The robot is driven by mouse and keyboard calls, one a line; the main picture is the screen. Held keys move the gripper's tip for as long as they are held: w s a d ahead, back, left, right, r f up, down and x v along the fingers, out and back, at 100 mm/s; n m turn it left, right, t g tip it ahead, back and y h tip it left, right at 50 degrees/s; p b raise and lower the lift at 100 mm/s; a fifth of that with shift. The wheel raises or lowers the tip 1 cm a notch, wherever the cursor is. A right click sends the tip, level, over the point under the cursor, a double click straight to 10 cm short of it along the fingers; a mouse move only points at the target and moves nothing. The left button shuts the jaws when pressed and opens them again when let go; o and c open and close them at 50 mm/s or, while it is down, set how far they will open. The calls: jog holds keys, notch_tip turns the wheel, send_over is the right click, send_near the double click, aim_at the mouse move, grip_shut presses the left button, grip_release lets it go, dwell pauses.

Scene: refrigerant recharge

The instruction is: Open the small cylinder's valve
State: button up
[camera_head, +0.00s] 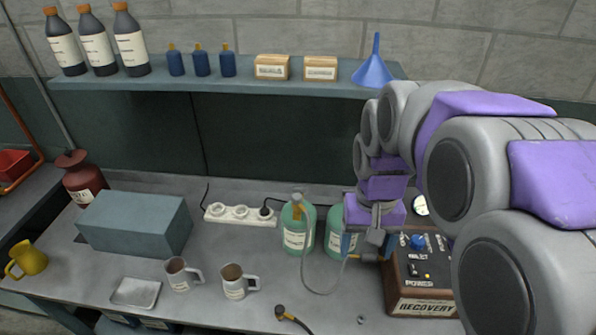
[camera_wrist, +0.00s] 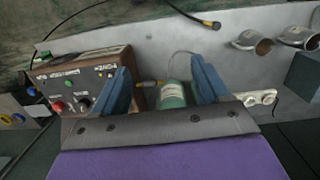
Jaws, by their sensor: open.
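Two green cylinders with pale labels stand on the workbench in the head view: a left one (camera_head: 296,232) with a brass-coloured top, and a right one (camera_head: 335,238) partly covered by my arm. I cannot tell which is the task's small cylinder. My gripper (camera_head: 372,245) points down beside the right one, left of the recovery unit. In the wrist view my gripper (camera_wrist: 163,88) has its blue fingers wide apart. One green cylinder (camera_wrist: 172,96) shows in the gap, apart from the fingers. A brass fitting (camera_wrist: 148,84) shows near it. The cylinder's valve is not clear.
The recovery unit (camera_head: 423,295) stands close right of my gripper. A grey hose (camera_head: 318,292) loops in front of the cylinders. A power strip (camera_head: 240,215), two mugs (camera_head: 235,283), a tray (camera_head: 136,293) and a grey-green box (camera_head: 135,225) lie leftward. A shelf (camera_head: 215,86) runs above.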

jog(key=w+a+r+p, duration=0.2)
jog(key=w+r+p, duration=0.2)
jog(key=w, duration=0.6)
jog(key=t+p, duration=0.1)
jog(key=p, duration=0.9)
send_over(299, 191)
jog(key=f, duration=1)
jog(key=f+p, duration=0.1)
jog(key=f, duration=0.5)
jog(key=shift+w, duration=0.3)
jog(key=shift+a+f, duration=0.2)
jog(key=shift+f, duration=0.2)
jog(key=shift+d, duration=0.1)
jog(key=shift+d, duration=0.15)
jog(key=c, duration=1.1)
